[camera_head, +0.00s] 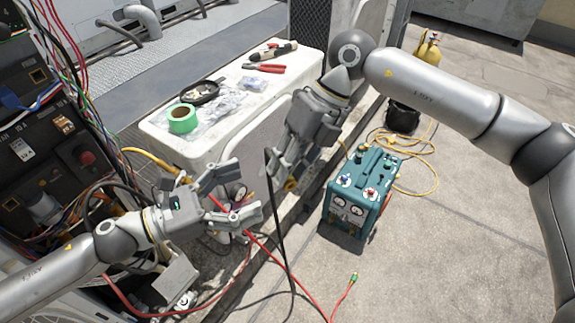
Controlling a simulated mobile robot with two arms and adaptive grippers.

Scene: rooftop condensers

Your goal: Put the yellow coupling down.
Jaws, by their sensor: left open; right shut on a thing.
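The yellow coupling (291,184) shows as a small yellow piece at the fingertips of my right gripper (284,176). That gripper points down and is shut on it, and its fingers hide most of the piece. It is held in front of the white unit, left of the teal machine. My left gripper (242,190) is open at lower centre-left, its fingers pointing right. Round gauges and hoses show behind its fingers, partly hidden. I cannot tell whether the fingers touch them.
The teal machine (362,190) stands on the pavement at right. Black and red hoses hang near both grippers. An open wired panel (60,150) is at left. Pavement at lower right is clear.

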